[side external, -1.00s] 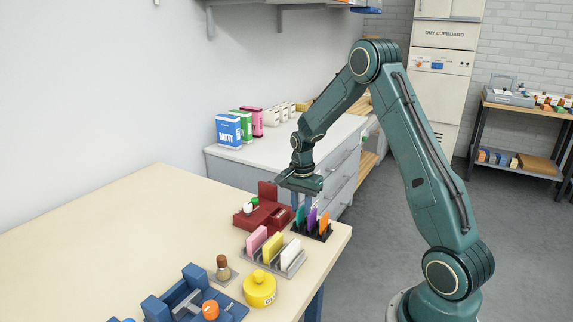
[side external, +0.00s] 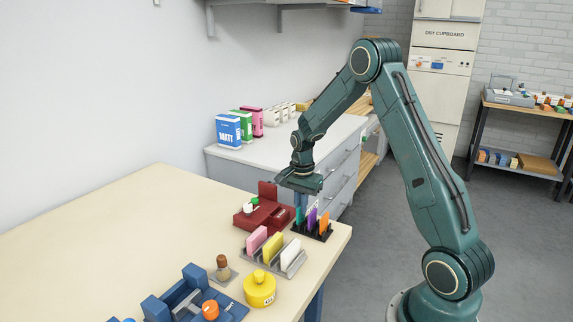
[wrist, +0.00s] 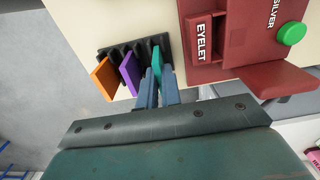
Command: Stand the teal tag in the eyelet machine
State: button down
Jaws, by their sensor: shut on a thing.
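The teal tag (wrist: 157,62) stands upright in the black slotted rack (wrist: 112,50) in the wrist view. It also shows as a thin teal strip (side external: 300,214) in the side view. My gripper (wrist: 156,88) is shut on the teal tag, with one blue-grey finger on either side of its near end. The tag's lower part is hidden in the rack. The dark red eyelet machine (side external: 268,213) stands on the bench just left of the rack in the side view. The machine's EYELET label (wrist: 201,38) shows in the wrist view.
A purple tag (wrist: 130,74) and an orange tag (wrist: 103,79) share the black rack. A grey rack (side external: 273,262) with pink, yellow and white tags stands nearer the camera. A yellow glue pot (side external: 260,289) and a blue fixture (side external: 190,298) are in front. The bench's left side is clear.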

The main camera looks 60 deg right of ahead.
jog(key=shift+r, duration=3.4)
jog(key=shift+w, duration=0.1)
jog(key=w+a, duration=0.1)
jog(key=w, duration=0.6)
jog(key=shift+w+a, duration=0.25)
jog(key=shift+a, duration=0.15)
jog(key=shift+f, duration=0.2)
jog(key=shift+f, duration=2.8)
jog(key=shift+f, duration=0.65)
jog(key=c, duration=1.9)
grip_release()
jog(key=shift+r, duration=0.1)
